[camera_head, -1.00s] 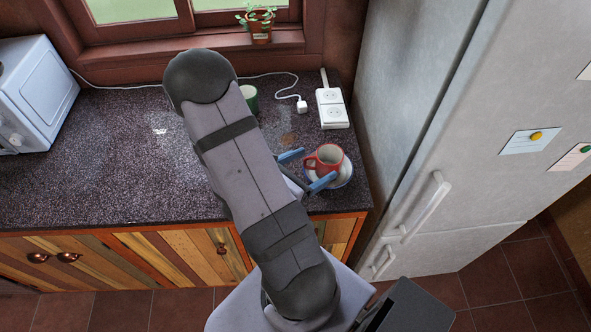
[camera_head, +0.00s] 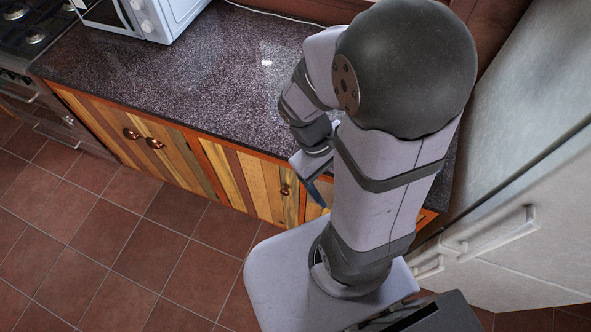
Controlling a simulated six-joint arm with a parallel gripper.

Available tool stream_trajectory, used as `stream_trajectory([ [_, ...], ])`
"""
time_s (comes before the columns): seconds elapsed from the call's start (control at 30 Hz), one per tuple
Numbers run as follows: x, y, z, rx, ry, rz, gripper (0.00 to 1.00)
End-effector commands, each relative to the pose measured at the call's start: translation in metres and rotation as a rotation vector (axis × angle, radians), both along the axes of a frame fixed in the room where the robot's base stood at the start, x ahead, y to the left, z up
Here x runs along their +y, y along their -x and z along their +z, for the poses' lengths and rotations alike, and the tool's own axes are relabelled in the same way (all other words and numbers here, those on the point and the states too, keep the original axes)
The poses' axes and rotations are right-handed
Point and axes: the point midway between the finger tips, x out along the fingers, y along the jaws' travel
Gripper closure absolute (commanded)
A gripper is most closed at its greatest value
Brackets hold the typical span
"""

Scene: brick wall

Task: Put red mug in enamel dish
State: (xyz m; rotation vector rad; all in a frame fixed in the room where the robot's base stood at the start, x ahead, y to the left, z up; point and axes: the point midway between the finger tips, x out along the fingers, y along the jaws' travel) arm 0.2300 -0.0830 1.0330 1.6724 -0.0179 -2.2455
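My gripper (camera_head: 326,163) is partly in view at the counter's front edge, left of my upper arm. One blue finger shows low, in front of the cabinet, and a bit of blue shows higher up beside the arm. The two blue parts stand apart, so the gripper looks open. The red mug and the white enamel dish with its blue rim are not visible now; my arm covers the right end of the counter. I cannot see whether anything is between the fingers.
The dark speckled counter (camera_head: 215,85) is bare in its left and middle parts. A white microwave (camera_head: 150,15) stands at its back left. A stove (camera_head: 35,35) is at the far left. The grey fridge (camera_head: 530,190) stands close on the right. Tiled floor lies in front.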

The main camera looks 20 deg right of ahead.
Motion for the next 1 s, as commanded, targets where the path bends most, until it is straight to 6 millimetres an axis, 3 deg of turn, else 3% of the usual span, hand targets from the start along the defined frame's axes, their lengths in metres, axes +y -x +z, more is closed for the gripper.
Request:
stream_trajectory([
  [0.1,0.039,-0.023,0.008,-0.141,-0.112,-0.103,0.21],
  [0.3,0.075,-0.045,0.021,-0.265,-0.227,-0.204,0.21],
  [0.73,0.083,-0.050,0.024,-0.289,-0.252,-0.227,0.21],
  [1.0,0.083,-0.050,0.015,-0.288,-0.251,-0.227,0.21],
])
